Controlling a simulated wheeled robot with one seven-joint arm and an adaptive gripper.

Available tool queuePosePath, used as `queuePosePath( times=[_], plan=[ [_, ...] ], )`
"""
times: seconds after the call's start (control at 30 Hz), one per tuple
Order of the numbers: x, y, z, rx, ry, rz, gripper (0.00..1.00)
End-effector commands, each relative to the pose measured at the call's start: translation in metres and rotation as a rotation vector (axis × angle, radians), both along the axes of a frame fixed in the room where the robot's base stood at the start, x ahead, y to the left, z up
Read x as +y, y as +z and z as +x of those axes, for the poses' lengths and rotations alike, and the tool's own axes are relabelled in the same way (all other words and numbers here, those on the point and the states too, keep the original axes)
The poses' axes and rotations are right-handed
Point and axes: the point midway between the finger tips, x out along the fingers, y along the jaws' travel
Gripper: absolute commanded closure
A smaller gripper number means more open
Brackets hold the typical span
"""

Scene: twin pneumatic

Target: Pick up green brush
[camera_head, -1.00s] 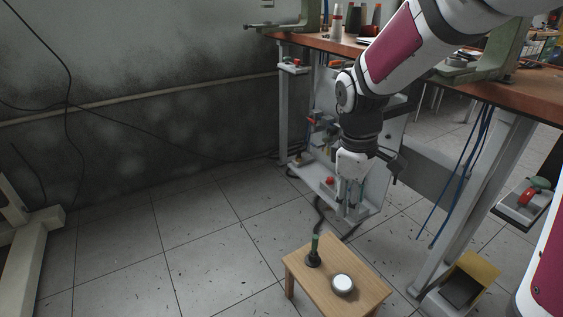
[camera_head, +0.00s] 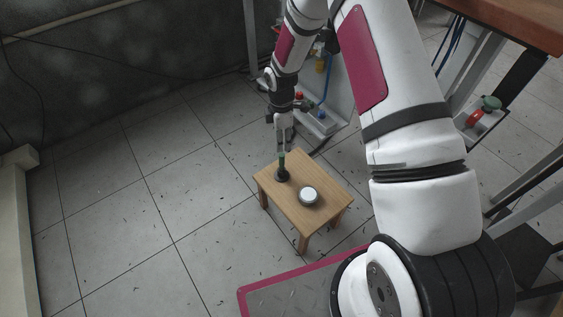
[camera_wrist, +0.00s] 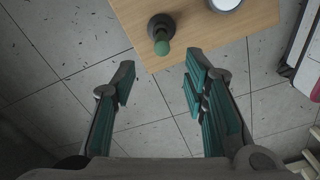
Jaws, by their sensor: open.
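The green brush (camera_head: 282,168) stands upright on a small wooden table (camera_head: 318,220), with its green handle up and its dark base on the tabletop. In the wrist view the brush (camera_wrist: 162,38) is seen from above near the table's edge, ahead of the fingertips. My gripper (camera_head: 284,146) is above the brush in the head view. The wrist view shows my gripper (camera_wrist: 160,84) open and empty, with its two green-padded fingers spread wide. The brush appears apart from the fingers and a little beyond the gap between them.
A round white-topped container (camera_head: 309,195) stands on the table to the right of the brush. A workbench (camera_head: 510,20) is at the upper right, with a panel of fittings (camera_head: 322,108) behind the table.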

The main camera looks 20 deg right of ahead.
Motion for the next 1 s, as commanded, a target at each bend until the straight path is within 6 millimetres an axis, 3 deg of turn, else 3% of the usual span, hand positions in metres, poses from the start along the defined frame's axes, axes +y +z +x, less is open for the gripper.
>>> queuePosePath(
  times=[0.1, 0.3, 0.57, 1.0],
  plan=[
    [0.000, -0.028, -0.001, 0.004, 0.000, -0.001, 0.60],
    [0.000, -0.059, -0.001, 0.003, -0.001, -0.001, 0.60],
    [0.000, -0.071, -0.001, 0.001, -0.002, -0.001, 0.60],
    [-0.001, -0.120, -0.003, 0.002, -0.001, -0.001, 0.60]
  ],
)
